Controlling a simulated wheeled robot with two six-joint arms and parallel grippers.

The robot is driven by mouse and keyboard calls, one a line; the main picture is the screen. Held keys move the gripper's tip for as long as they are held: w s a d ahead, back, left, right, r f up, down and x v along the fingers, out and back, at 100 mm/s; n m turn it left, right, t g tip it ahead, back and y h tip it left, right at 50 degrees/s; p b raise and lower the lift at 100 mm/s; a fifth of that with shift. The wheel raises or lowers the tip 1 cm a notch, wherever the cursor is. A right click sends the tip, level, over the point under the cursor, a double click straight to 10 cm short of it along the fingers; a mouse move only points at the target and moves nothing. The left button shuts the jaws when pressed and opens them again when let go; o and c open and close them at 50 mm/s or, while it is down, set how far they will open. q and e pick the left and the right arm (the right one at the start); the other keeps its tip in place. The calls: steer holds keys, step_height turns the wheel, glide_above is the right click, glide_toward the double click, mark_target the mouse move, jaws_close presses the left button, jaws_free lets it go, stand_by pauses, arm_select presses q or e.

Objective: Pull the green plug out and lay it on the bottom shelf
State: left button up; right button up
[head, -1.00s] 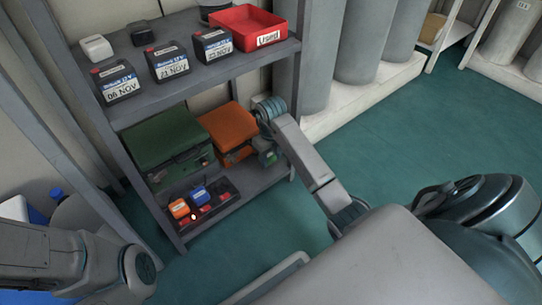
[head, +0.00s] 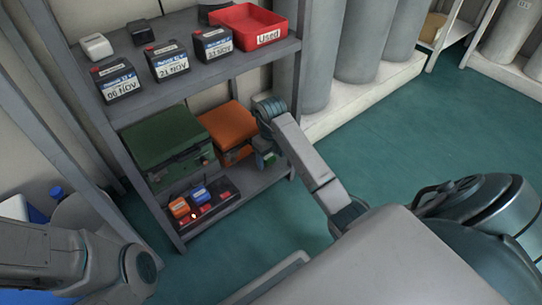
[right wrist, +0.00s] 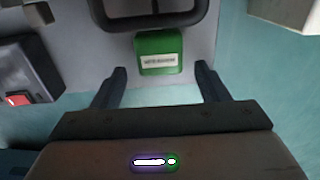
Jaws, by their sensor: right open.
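The green plug (right wrist: 158,50), a small block with a pale label, shows in the right wrist view beyond my right gripper's fingertips, roughly centred between them. It stands against a grey surface; I cannot tell whether it is seated in a socket. My right gripper (right wrist: 160,78) is open and empty, pointing at the plug. In the head view, my right gripper (head: 266,149) is at the right end of the bottom shelf (head: 250,190), largely hidden by my wrist, with a bit of green beside it. My left gripper is out of view; only its arm shows at lower left.
On the bottom shelf are a green case (head: 165,143), an orange box (head: 229,127) and a dark strip (head: 222,206) with an orange and a blue block. The shelf above holds labelled batteries (head: 169,61) and a red tray (head: 246,22). A dark handle (right wrist: 155,15) is close beyond the plug.

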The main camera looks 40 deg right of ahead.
step_height(320, 180, up, 11)
steer(key=p, duration=0.7)
steer(key=shift+f, duration=0.15)
